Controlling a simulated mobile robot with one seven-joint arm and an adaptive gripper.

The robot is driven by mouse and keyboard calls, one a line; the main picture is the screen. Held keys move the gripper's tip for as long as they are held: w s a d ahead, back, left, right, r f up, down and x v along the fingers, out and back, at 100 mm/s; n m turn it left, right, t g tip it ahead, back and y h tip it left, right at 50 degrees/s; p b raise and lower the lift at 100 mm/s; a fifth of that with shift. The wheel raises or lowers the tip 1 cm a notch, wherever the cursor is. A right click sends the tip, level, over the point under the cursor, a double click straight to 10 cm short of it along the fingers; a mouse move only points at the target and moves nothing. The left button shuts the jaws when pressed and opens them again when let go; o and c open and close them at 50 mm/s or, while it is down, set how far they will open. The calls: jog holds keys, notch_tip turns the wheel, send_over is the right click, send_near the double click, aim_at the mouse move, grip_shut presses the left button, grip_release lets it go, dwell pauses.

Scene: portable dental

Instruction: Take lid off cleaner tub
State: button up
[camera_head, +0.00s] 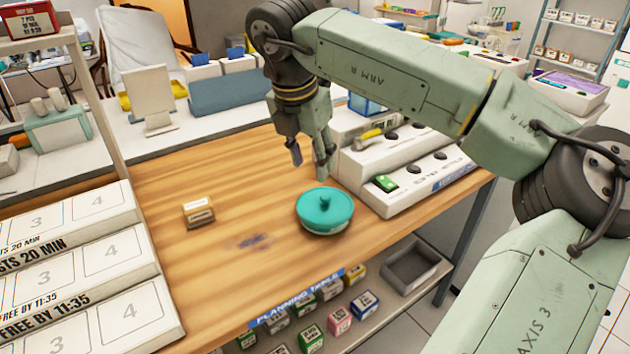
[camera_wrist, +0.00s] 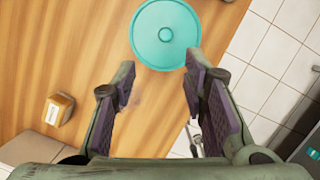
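The cleaner tub (camera_head: 325,226) stands upright on the wooden table, with a teal lid (camera_head: 326,204) seated on it. The lid has a small round knob (camera_head: 325,203) in its middle. In the wrist view the lid (camera_wrist: 150,48) lies beyond the fingertips, with its knob (camera_wrist: 166,34) showing. My gripper (camera_head: 310,163) points down above and slightly behind the tub in the head view. Its fingers are apart and empty, as the wrist view (camera_wrist: 152,85) also shows. The gripper does not touch the lid.
A small box with a tan top (camera_head: 198,211) sits left of the tub. White control units (camera_head: 405,180) stand close on the right. White numbered panels (camera_head: 80,265) line the left. Small boxes and a grey bin (camera_head: 413,268) are on the shelf below.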

jog(key=p, duration=0.1)
send_over(325, 196)
jog(key=s+a, duration=0.2)
jog(key=x, duration=0.4)
jog(key=shift+s+f, duration=0.1)
jog(key=shift+s, duration=0.2)
jog(key=shift+d+p+x, duration=0.15)
jog(key=shift+p+x, duration=0.45)
jog(key=shift+x, duration=0.95)
jog(key=shift+d+p+x, duration=0.15)
jog(key=shift+p+x, duration=0.4)
jog(key=shift+x, duration=1)
jog(key=shift+c, duration=0.4)
jog(key=c, duration=0.7)
